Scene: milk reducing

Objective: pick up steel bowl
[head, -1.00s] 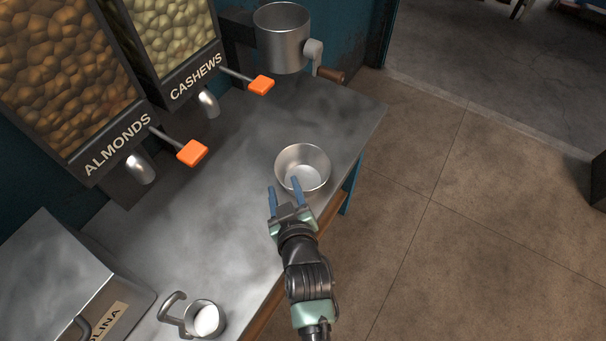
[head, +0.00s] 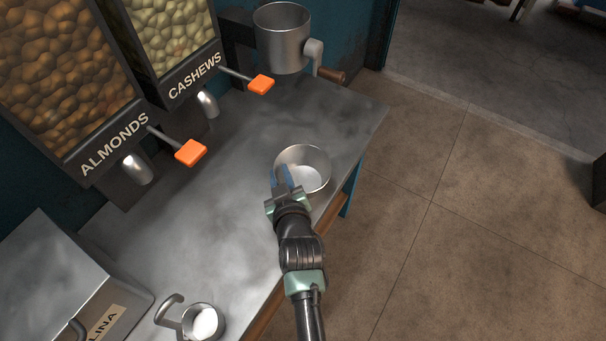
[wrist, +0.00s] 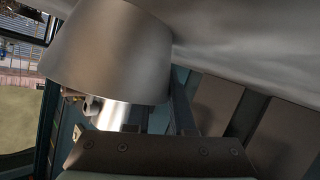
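The steel bowl (head: 316,160) stands upright on the grey metal table near its right edge. My gripper (head: 282,177) is at the bowl's near left rim. Its blue fingers are close together there and appear shut on the bowl's wall. The fingertips partly overlap the bowl, so the exact contact is hard to see. In the wrist view the bowl (wrist: 110,50) looks upside down and fills the upper left, close to the camera; the fingers do not show clearly there.
A steel cup with white contents (head: 203,322) and a metal bin (head: 60,270) are at the lower left. The almond (head: 137,168) and cashew (head: 207,103) dispensers with orange levers stand behind. A steel grinder (head: 283,45) is at the back. The table (head: 225,200) between is clear.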

